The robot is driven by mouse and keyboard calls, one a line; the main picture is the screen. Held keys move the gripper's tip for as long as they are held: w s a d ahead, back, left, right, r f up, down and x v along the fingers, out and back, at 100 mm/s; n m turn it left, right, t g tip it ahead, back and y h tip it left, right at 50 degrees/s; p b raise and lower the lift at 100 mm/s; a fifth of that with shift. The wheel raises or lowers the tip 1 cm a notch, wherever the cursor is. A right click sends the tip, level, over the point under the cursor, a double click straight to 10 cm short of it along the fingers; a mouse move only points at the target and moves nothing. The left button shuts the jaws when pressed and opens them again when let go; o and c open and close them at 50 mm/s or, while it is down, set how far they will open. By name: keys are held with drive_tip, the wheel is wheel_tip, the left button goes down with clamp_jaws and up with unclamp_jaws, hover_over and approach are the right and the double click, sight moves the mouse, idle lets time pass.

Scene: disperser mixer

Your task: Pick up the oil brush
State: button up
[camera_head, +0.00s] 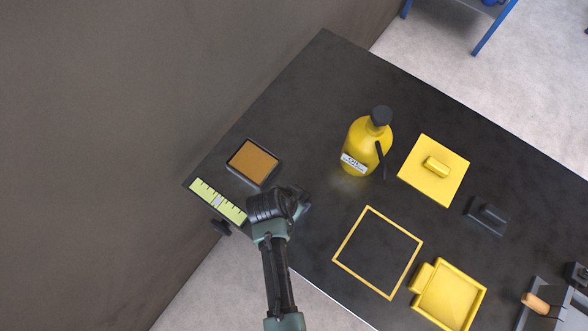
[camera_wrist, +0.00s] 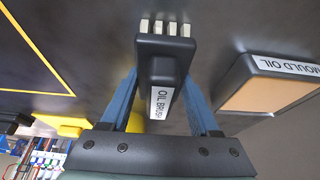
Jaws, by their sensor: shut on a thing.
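The oil brush (camera_wrist: 166,60) is black with pale bristle tufts and a white label reading "OIL BRUSH". In the wrist view it sits between the two blue fingers of my gripper (camera_wrist: 163,85), which is shut on its handle. In the head view my gripper (camera_head: 300,203) is over the near left edge of the dark table, and the brush is mostly hidden behind my wrist. I cannot tell whether the brush touches the table.
The mould oil tray (camera_head: 253,162) lies close by; it also shows in the wrist view (camera_wrist: 270,88). A green ruler strip (camera_head: 217,201) lies at the table edge. A yellow oil bottle (camera_head: 366,145), yellow square frame (camera_head: 378,252), yellow lid (camera_head: 434,169) and yellow box (camera_head: 450,297) stand to the right.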

drive_tip(key=shift+r, duration=0.15)
wheel_tip(320, 180, up, 10)
drive_tip(key=shift+f, duration=0.15)
idle(0.3)
drive_tip(key=o, duration=0.9)
drive_tip(key=c, duration=0.7)
drive_tip(key=shift+o, duration=0.2)
